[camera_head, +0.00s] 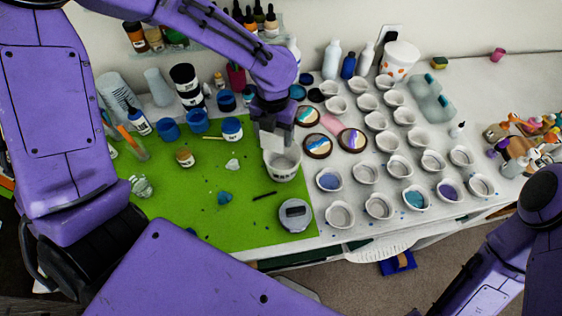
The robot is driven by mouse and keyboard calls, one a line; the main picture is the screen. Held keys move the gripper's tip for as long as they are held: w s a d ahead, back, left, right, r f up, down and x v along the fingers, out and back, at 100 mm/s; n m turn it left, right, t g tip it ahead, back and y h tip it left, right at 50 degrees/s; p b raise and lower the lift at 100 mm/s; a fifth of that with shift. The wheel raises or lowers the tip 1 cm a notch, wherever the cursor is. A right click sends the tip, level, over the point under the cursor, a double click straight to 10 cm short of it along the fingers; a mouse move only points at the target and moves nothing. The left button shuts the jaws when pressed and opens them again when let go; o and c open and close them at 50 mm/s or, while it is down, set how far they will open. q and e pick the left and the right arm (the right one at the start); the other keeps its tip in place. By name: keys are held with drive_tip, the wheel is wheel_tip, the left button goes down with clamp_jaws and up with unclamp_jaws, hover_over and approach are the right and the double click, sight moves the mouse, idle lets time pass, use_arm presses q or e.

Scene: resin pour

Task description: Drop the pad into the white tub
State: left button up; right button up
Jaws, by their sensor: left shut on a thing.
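My left gripper (270,122) points down over the green mat and is shut on a small pale flat piece, which looks like the pad (269,141). The pad hangs just above the rim of the white tub (283,166), at its left part. The tub stands upright on the mat, and its mouth is partly covered by the gripper and pad. I cannot tell whether the pad's lower edge is inside the tub. My right arm shows at the lower right, but its gripper is out of view.
The green mat (200,205) holds blue-capped jars, a round grey scale (296,215) and small scraps. Many small white cups (366,174) stand close to the right of the tub. Painted round coasters (318,146) lie just beside it. Bottles (332,60) line the wall.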

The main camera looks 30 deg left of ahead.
use_arm(q)
drive_tip(key=shift+w+f, duration=0.9)
drive_tip(key=shift+f, duration=0.1)
drive_tip(key=o, duration=1.3)
drive_tip(key=shift+s+r, duration=0.25)
drive_tip(key=shift+s, duration=0.3)
drive_tip(key=r+b, duration=0.1)
drive_tip(key=r, duration=0.9)
drive_tip(key=shift+w+r, duration=0.2)
use_arm(e)
drive_tip(key=shift+w+f, duration=0.45)
drive_tip(key=shift+f, duration=0.35)
drive_tip(key=shift+s, duration=0.15)
